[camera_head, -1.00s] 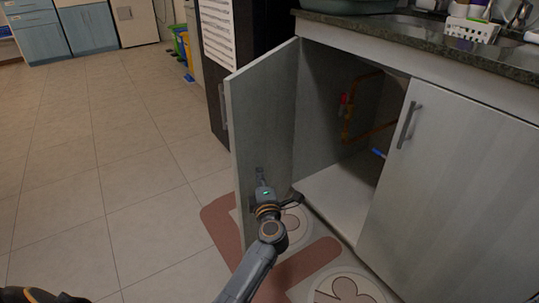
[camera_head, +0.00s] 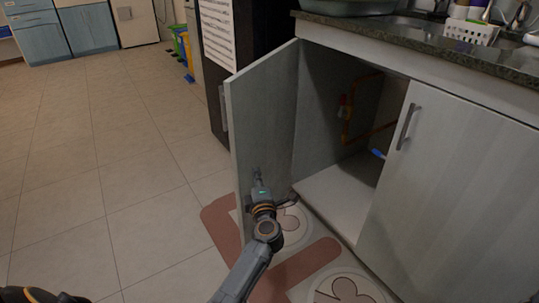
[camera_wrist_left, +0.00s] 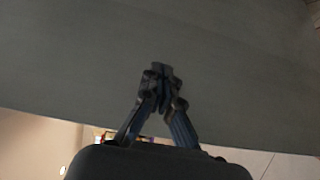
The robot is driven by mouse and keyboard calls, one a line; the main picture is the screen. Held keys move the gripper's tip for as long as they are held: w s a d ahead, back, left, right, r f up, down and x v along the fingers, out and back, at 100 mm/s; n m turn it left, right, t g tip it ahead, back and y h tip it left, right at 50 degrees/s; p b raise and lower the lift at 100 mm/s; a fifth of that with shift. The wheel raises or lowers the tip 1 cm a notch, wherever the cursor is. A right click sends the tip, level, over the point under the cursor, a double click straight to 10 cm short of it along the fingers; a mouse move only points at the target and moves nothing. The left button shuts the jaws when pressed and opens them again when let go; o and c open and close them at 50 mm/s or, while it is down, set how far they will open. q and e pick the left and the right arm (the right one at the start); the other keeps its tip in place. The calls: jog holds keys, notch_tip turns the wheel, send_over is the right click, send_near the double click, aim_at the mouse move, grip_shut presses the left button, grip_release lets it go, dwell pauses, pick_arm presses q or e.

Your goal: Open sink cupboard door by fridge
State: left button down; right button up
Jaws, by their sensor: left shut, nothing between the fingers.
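The left sink cupboard door (camera_head: 262,120), beside the dark fridge side, stands swung wide open. Its handle (camera_head: 223,108) shows at its outer left edge. My left gripper (camera_head: 257,172) is at the lower inner face of this door, its fingers shut and empty. In the left wrist view the shut fingers (camera_wrist_left: 161,72) point at the grey door panel (camera_wrist_left: 70,60), which fills most of the picture. They look touching or very near it; I cannot tell which. The right cupboard door (camera_head: 455,190) is closed. My right gripper is not in view.
Above is the dark countertop (camera_head: 430,38) with a white basket (camera_head: 470,30). A red-brown patterned mat (camera_head: 222,222) lies below. The tiled floor (camera_head: 110,150) at left is clear.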

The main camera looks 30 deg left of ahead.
aim_at(248, 173)
pick_arm(q)
jog(key=shift+a+p, duration=0.55)
jog(key=shift+a, duration=1)
jog(key=shift+w+a+p, duration=0.15)
jog(key=shift+a+p, duration=0.15)
jog(key=shift+a, duration=0.95)
jog(key=shift+w+a, duration=0.2)
jog(key=shift+a, duration=0.85)
